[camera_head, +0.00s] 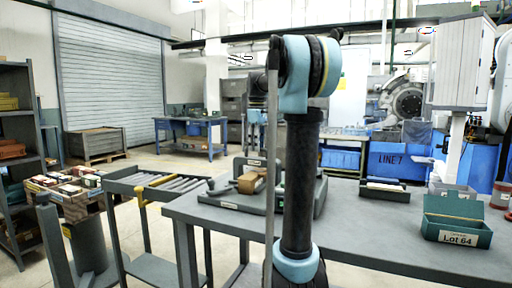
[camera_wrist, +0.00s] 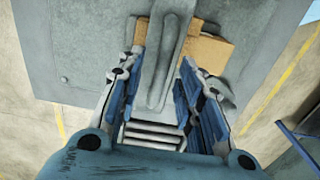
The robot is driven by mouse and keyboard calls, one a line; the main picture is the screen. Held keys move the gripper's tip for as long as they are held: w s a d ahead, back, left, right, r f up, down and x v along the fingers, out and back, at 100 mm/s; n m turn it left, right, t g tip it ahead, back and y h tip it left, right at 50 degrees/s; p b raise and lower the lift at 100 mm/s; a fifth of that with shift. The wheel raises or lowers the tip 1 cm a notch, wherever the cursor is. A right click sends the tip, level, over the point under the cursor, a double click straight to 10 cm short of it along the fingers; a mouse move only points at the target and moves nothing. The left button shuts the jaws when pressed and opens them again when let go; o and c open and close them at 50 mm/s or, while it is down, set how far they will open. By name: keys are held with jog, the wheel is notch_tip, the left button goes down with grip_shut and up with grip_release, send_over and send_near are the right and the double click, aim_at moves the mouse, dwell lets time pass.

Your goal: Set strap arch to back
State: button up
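A long grey bar with a rounded end, which looks like the strap arch (camera_wrist: 160,82), runs up the middle of the wrist view over a tan block (camera_wrist: 208,50). My gripper (camera_wrist: 161,70) is open, with one blue-padded finger on each side of the bar. A gap shows on the left; the right finger is close to the bar, and I cannot tell if it touches. In the head view the tan block (camera_head: 247,183) sits on a grey fixture (camera_head: 238,201) on the table. My arm hides part of the fixture, and my gripper cannot be made out there.
The grey table (camera_head: 400,232) carries a green Lot 64 box (camera_head: 458,222) at right and a dark tray (camera_head: 384,191) at the back. A roller stand (camera_head: 165,184) adjoins at left, with a bin of boxes (camera_head: 68,190) beyond. The table's front right is clear.

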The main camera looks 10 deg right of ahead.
jog(key=shift+c, duration=0.5)
grip_shut()
jog(key=shift+w+d, duration=0.1)
jog(key=w+d, duration=0.9)
jog(key=w, duration=0.4)
jog(key=shift+w, duration=0.25)
jog(key=shift+o, duration=0.5)
grip_release()
jog(key=shift+w, duration=0.15)
